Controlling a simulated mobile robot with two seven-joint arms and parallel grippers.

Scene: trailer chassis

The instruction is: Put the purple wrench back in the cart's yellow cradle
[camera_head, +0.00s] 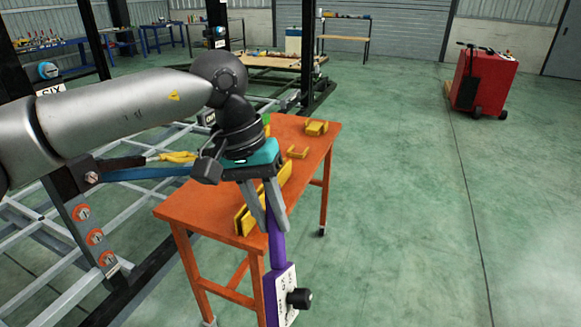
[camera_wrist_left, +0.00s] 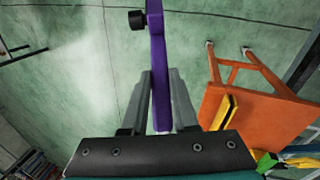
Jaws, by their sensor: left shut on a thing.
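The purple wrench (camera_head: 276,245) hangs from my left gripper (camera_head: 268,215), which is shut on its shaft. Its lower part carries a white label and a black knob, beside the near end of the orange cart. In the left wrist view the purple wrench (camera_wrist_left: 157,60) runs between the fingers of my left gripper (camera_wrist_left: 160,100). The orange cart (camera_head: 200,205) has a long yellow cradle (camera_head: 243,220) on its top, partly hidden behind the gripper. In the left wrist view the yellow cradle (camera_wrist_left: 224,110) lies to the right of the wrench, apart from it. My right gripper is not in view.
Smaller yellow holders (camera_head: 316,128) sit at the cart's far end. A grey metal trailer frame (camera_head: 120,235) with a black post stands to the left. A red tool cabinet (camera_head: 484,82) stands far right. The green floor right of the cart is clear.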

